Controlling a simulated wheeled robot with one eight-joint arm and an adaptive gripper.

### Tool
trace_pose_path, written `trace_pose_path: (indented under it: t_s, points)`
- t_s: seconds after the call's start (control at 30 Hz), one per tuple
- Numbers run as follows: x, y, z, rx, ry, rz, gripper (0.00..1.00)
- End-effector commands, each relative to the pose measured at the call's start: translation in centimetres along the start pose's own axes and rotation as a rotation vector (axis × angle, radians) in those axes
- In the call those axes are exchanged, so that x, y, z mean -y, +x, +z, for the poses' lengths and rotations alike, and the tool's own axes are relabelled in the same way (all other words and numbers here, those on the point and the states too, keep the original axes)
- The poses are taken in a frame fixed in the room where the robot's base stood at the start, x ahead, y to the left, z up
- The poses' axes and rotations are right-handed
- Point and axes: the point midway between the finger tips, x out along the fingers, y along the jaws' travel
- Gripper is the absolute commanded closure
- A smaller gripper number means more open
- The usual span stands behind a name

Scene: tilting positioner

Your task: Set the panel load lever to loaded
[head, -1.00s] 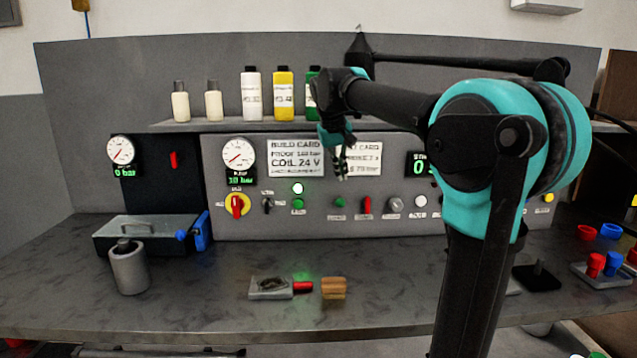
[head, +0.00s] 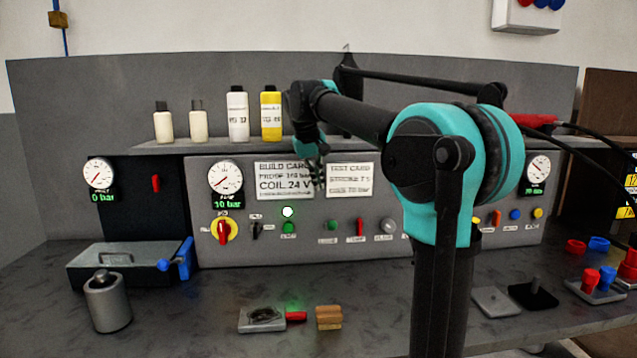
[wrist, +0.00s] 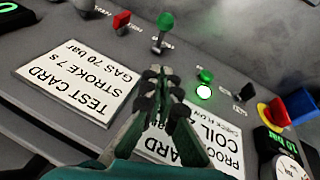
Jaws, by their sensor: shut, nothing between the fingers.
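The grey control panel (head: 300,245) carries a row of small controls. Among them are a green-knobbed control (head: 331,225), a red lever (head: 360,228) and a black switch (head: 256,230). The labels are too small to read, so I cannot tell which is the load lever. In the wrist view the green-knobbed lever (wrist: 164,22) sticks out of the panel beyond my fingertips, with the red lever (wrist: 121,19) to its left. My gripper (head: 318,182) is shut and empty, in front of the panel between the two cards. It also shows in the wrist view (wrist: 156,73), apart from every control.
A build card (head: 284,180) and a test card (head: 350,180) are on the panel. Bottles (head: 238,115) stand on the shelf above. A grey cylinder (head: 107,302), a lidded box (head: 115,263) and small parts (head: 262,318) are on the bench. My arm hides the panel's right-centre.

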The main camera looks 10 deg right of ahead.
Motion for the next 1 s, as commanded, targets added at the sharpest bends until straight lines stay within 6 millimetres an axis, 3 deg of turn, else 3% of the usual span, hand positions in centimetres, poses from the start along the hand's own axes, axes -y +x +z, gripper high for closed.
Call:
trace_pose_path:
  t_s: [0.33,0.43,0.63,1.0]
  points:
    - [0.0,6.9,0.0,0.000,0.001,0.000,1.00]
    - [0.0,7.9,1.3,0.000,0.001,0.000,1.00]
    - [0.0,9.2,2.6,0.000,0.000,0.000,1.00]
    - [0.0,9.5,2.9,0.000,0.000,0.000,1.00]
